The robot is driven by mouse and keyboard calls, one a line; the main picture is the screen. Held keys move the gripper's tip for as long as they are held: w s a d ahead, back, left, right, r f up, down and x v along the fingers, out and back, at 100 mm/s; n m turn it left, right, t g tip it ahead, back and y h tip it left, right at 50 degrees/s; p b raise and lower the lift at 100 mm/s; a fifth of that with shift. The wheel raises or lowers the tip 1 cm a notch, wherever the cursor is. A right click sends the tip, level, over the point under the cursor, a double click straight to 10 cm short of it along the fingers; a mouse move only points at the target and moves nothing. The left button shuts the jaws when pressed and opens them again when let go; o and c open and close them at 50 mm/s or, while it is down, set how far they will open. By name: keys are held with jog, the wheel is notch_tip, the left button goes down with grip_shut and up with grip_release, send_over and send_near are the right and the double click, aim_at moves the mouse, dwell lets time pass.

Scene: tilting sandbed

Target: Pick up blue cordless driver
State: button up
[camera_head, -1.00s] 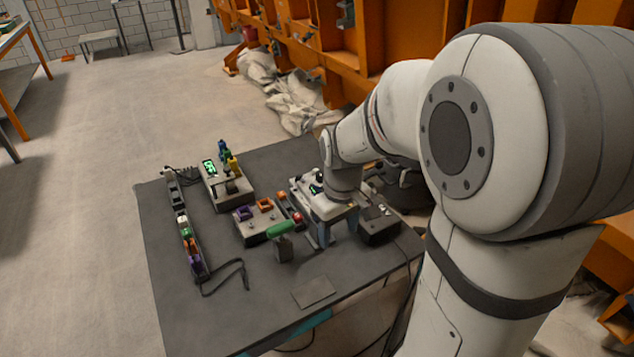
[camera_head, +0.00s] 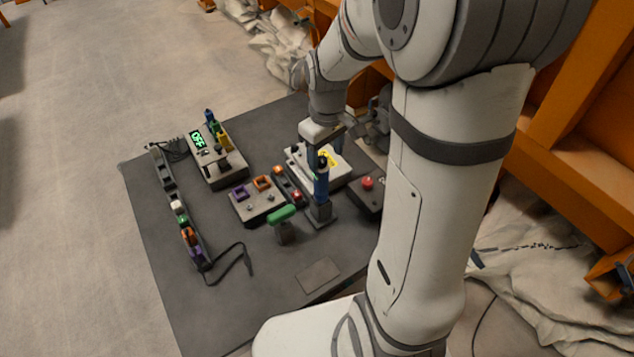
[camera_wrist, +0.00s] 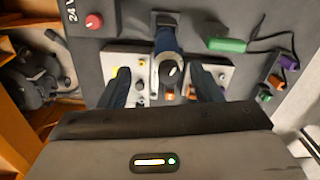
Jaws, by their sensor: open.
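The blue cordless driver (camera_head: 321,183) stands upright on the dark table, with a dark grey foot. In the wrist view the driver (camera_wrist: 165,42) lies between my two fingers, its rounded end toward the camera. My gripper (camera_head: 322,155) is open around the upper part of the driver and points down. In the wrist view my gripper (camera_wrist: 160,75) has one dark finger on each side of the driver, with a visible gap on both sides. Whether a finger touches it on the hidden side cannot be told.
A green-handled tool (camera_head: 282,215) stands close at left. Behind the driver is a pale box (camera_head: 334,176); a box with a red button (camera_head: 367,184) is at right. A switch box (camera_head: 257,206), a display unit (camera_head: 216,165) and a strip (camera_head: 178,207) stand further left. The table's front is mostly clear.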

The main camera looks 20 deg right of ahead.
aim_at(321, 171)
jog(key=f, duration=0.4)
jog(key=a+f+p, duration=0.1)
jog(key=f, duration=0.1)
jog(key=shift+c, duration=0.4)
jog(key=c, duration=1)
